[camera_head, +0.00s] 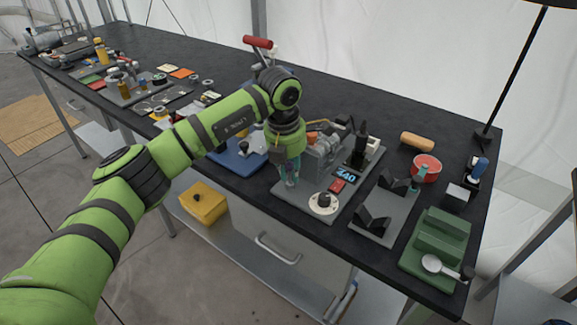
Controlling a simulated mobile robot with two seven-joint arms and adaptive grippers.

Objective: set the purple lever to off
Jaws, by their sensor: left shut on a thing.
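My left gripper (288,175) points down at the left part of a grey base plate (292,205) on the dark workbench. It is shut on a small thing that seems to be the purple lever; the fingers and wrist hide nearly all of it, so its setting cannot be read. The plate also bears a grey machine block (327,150), a round white dial (323,203) and a small display with blue digits (346,175). My right gripper is not in view.
Right of the plate are a grey stand with black V-blocks (372,222), a red round container (427,168) and a green tray (440,240). A blue board (237,158) lies left of my gripper. A red-handled tool (260,42) stands behind my wrist.

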